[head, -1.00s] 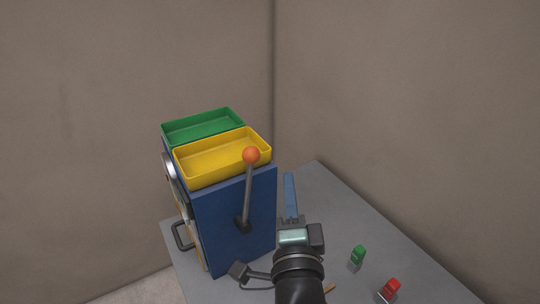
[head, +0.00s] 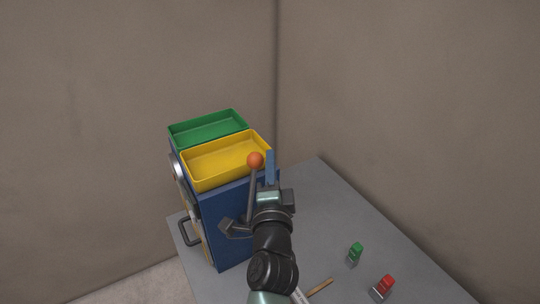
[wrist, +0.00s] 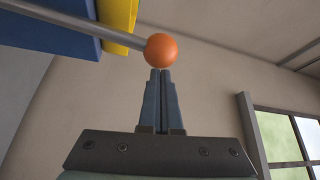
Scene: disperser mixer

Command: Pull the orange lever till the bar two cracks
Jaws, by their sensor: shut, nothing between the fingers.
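The lever with its orange ball knob (head: 255,160) stands upright on the right side of the blue machine (head: 226,215). The knob also shows in the wrist view (wrist: 162,47), on its grey rod (wrist: 80,22), just beyond the fingertips. My gripper (head: 270,155) is beside the lever, its blue fingers to the right of the knob. In the wrist view my gripper (wrist: 160,72) has its two fingers together with nothing between them. I cannot tell whether the fingertips touch the knob. The lever's foot is partly hidden by my arm. No bar is clearly identifiable.
A green tray (head: 208,141) and a yellow tray (head: 226,178) sit on top of the machine. On the grey table (head: 330,215) lie a green-topped item (head: 355,250), a red-topped item (head: 384,284) and a brown stick (head: 320,288). The table's right part is mostly clear.

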